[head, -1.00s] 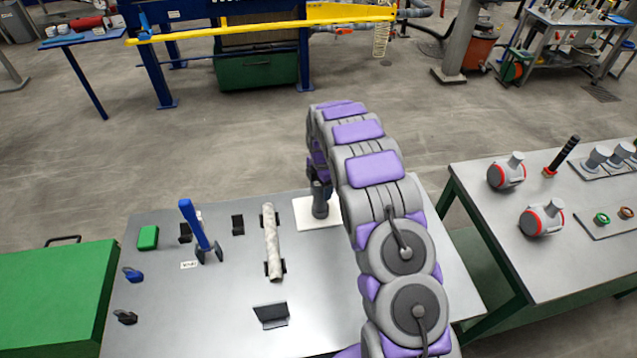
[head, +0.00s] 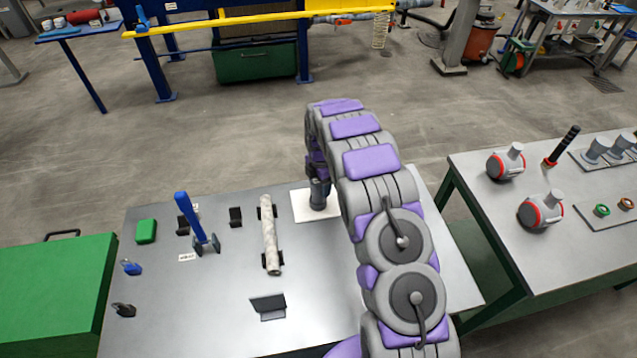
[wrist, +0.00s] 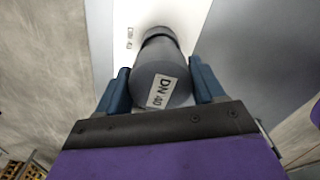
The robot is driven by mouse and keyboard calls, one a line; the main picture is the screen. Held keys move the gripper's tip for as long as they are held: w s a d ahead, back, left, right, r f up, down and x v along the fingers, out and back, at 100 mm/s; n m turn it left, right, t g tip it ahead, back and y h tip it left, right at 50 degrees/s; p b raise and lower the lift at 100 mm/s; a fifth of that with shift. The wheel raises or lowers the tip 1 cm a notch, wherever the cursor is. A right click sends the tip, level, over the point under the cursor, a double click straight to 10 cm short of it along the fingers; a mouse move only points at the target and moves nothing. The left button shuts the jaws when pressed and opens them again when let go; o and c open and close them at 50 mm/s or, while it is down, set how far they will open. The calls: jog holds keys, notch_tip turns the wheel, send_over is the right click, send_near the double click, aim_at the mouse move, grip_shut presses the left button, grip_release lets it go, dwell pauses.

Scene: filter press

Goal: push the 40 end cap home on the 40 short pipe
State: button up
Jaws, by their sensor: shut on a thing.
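In the wrist view my gripper (wrist: 160,90) has its two blue fingers on either side of a dark grey end cap (wrist: 152,65), which bears a white label that appears to read "DN 40". The gripper is shut on the cap. A darker ring shows just beyond the cap, toward the white plate; whether the cap is fully seated on a pipe cannot be told. In the head view the dark upright pipe piece (head: 319,198) stands on the white plate (head: 302,208), under my arm's end. My fingers are mostly hidden there by my arm.
A green box (head: 55,295) stands left. A second table (head: 560,270) with red-ringed grey fittings (head: 541,212) stands right.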

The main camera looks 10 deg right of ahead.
jog(key=shift+s+a, duration=0.1)
jog(key=shift+a, duration=0.05)
jog(key=shift+a, duration=0.35)
jog(key=shift+d, duration=0.55)
jog(key=shift+a, duration=0.2)
jog(key=shift+d+f, duration=0.1)
jog(key=shift+f, duration=0.4)
jog(key=o, duration=0.8)
jog(key=shift+o, duration=0.2)
